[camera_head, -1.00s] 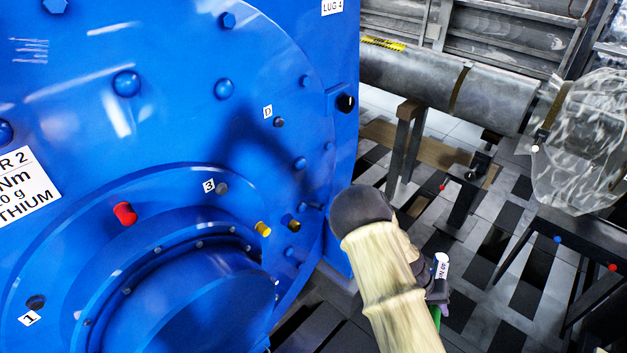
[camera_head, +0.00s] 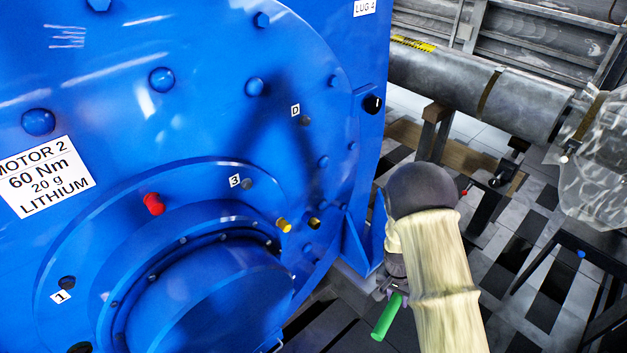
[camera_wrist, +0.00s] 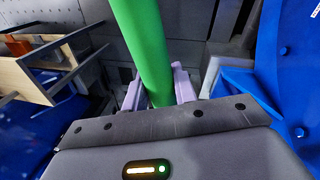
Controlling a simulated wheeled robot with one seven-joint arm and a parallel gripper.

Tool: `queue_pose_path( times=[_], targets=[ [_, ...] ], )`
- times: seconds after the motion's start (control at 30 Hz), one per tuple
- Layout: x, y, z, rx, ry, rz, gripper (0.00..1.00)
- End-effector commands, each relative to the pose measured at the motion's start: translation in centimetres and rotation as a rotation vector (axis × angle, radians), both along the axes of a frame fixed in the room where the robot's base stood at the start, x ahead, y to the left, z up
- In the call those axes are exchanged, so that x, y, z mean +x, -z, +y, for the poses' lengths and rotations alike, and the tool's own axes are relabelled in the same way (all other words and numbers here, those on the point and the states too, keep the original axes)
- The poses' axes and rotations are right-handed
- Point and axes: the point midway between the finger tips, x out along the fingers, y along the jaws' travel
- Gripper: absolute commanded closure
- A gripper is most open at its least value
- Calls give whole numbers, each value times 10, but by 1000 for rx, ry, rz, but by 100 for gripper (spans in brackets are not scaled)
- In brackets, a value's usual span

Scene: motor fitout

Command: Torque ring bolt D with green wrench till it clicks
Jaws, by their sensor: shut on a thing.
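Ring bolt D (camera_head: 306,120) is a small dark bolt head on the upper right of the blue motor's ring, beside a white "D" label (camera_head: 295,110). My gripper (camera_head: 394,287) is at the lower right of the motor, below and to the right of bolt D and apart from it. It is shut on the green wrench (camera_head: 387,319), whose green handle points down and left in the head view. In the wrist view, the handle (camera_wrist: 143,48) stands between the two pale fingers (camera_wrist: 157,92). The wrench's working end is not visible.
The blue motor (camera_head: 200,120) fills the left, with a red plug (camera_head: 153,204), a yellow plug (camera_head: 284,225) and a "MOTOR 2, 60 Nm" label (camera_head: 46,177). A grey pipe (camera_head: 480,90) on stands and a dark bench (camera_head: 590,260) are on the right. Floor shows between.

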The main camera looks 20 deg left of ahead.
Motion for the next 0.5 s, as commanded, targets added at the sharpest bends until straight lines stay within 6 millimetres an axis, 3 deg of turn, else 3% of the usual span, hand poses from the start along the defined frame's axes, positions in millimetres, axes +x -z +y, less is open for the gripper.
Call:
queue_pose_path(
  times=[0.2, 0.5],
  targets=[
    [3, -49, 73, 264, 81, -67, 100],
    [1, -132, 155, 590, 163, -174, 100]
  ],
)
